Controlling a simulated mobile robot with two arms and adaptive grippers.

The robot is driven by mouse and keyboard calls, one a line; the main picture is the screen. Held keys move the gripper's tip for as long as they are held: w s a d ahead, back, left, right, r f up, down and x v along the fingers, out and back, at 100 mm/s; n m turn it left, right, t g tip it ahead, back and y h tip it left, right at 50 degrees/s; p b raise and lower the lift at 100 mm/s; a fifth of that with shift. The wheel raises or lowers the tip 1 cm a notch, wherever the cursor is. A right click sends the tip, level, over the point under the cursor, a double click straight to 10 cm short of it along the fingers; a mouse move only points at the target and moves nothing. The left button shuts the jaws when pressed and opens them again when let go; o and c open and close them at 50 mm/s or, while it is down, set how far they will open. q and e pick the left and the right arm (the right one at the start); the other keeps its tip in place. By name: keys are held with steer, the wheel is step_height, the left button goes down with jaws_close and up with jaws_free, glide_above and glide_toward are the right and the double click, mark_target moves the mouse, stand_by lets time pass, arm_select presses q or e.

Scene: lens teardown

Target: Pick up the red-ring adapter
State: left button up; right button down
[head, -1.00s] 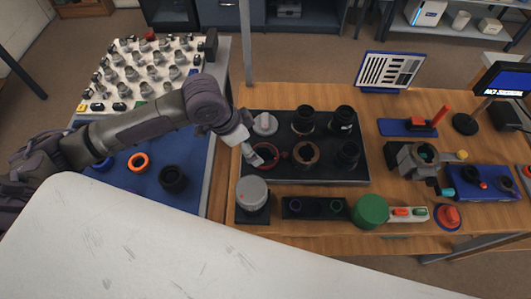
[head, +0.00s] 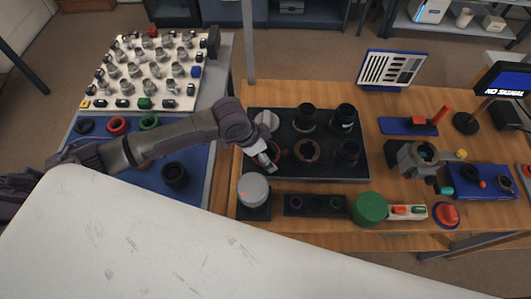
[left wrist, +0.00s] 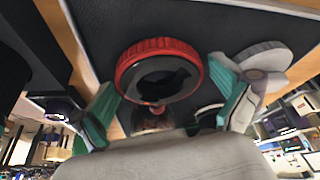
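The red-ring adapter (left wrist: 130,68), a ribbed red ring with a dark centre, lies on the black tray (head: 325,173). In the head view a sliver of its red rim (head: 282,151) shows beside my left gripper (head: 264,163), which hides most of it. In the left wrist view my left gripper (left wrist: 165,85) is open. Its teal-padded fingers stand on either side of the ring, apart from it, with nothing held. I cannot tell the height of the fingers above the tray. My right gripper is not in view.
A brown ring (head: 306,151) and black lens parts (head: 304,118) stand close by on the tray. A grey disc (head: 266,119) lies behind the gripper, a grey round cap (head: 253,189) in front. Another red ring (head: 117,125) and a green ring (head: 149,122) lie on the blue mat.

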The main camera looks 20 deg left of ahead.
arm_select(q)
steer(key=c, duration=1)
steer(key=shift+r, duration=0.1)
